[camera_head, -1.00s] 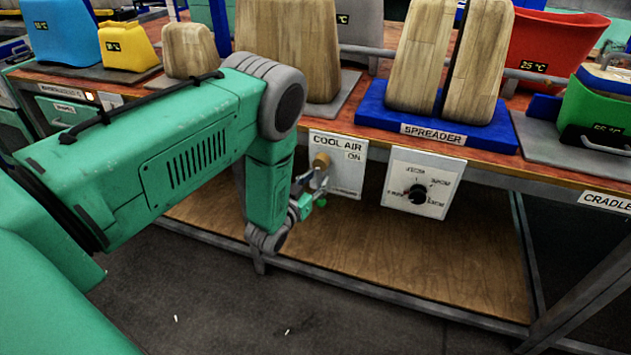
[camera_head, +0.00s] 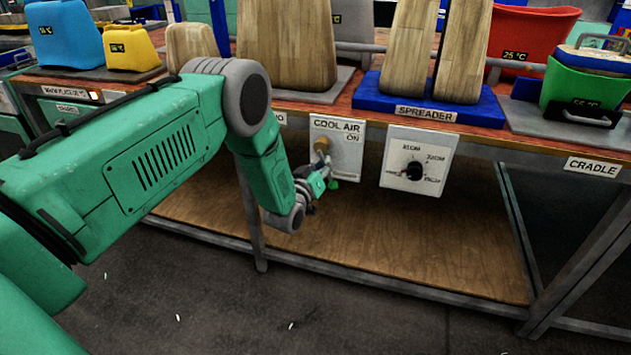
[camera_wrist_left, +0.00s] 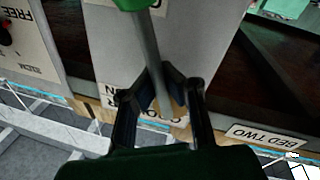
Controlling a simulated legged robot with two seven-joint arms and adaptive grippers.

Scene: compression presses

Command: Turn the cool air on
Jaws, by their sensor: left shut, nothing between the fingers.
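The COOL AIR panel (camera_head: 348,137) is a white box under the bench's front edge, with the word ON at its upper right. A brass pivot (camera_head: 321,145) sits on its left part. A lever with a green knob (camera_head: 333,185) hangs down from it, the knob slightly right of the pivot. In the left wrist view the grey lever rod (camera_wrist_left: 149,45) crosses the fingers, with its green knob at the top edge. My left gripper (camera_wrist_left: 163,72) is shut with nothing gripped, its fingertips close to the rod. I cannot tell whether they touch it. My right gripper is out of view.
A white dial panel (camera_head: 418,160) with a black knob hangs to the right. Above, the bench carries the blue SPREADER base (camera_head: 485,112) with wooden blocks. A table leg (camera_head: 253,215) stands behind my left forearm. The lower wooden shelf (camera_head: 390,245) is clear.

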